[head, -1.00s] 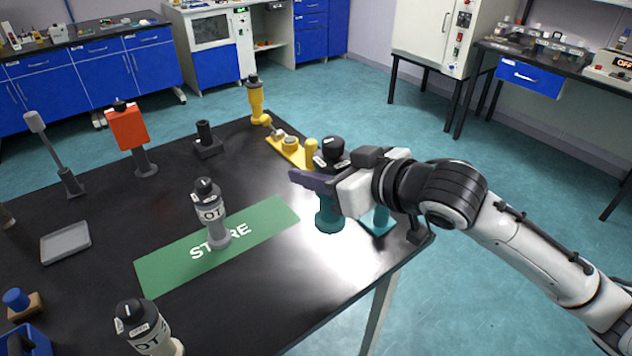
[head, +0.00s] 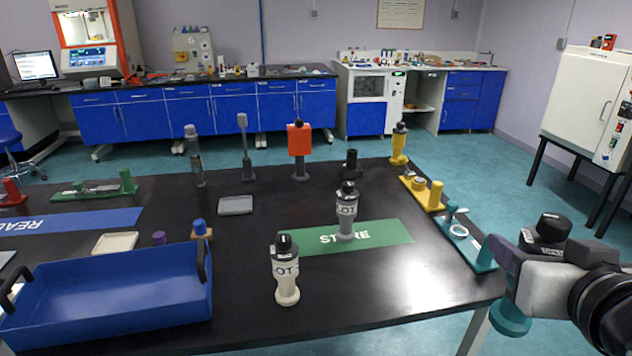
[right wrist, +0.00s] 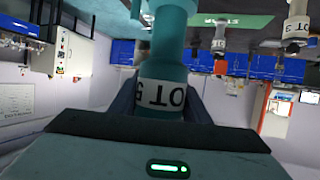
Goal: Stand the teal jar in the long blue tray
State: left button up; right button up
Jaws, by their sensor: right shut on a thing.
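My right gripper (head: 512,275) is shut around the teal jar, whose black cap (head: 552,228) shows above it and whose teal foot (head: 510,318) shows below. The jar is beyond the table's right front edge, roughly upright. In the right wrist view the teal jar (right wrist: 170,60) fills the space between the fingers, with a white label showing. The long blue tray (head: 115,315) is at the front left of the table, with dark handles at its ends; its visible inside looks empty. My left gripper is not in view.
A white jar (head: 286,275) stands between the tray and my right gripper. A grey jar (head: 346,215) stands on the green STORE mat (head: 390,234). A teal stand (head: 482,252) is near the right edge. A small block with a blue peg (head: 201,231) is behind the tray.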

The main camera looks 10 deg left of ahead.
aim_at(169, 291)
jog(key=k, duration=0.25)
jog(key=u, duration=2.35)
jog(key=i, duration=1.55)
jog(key=z, duration=1.75)
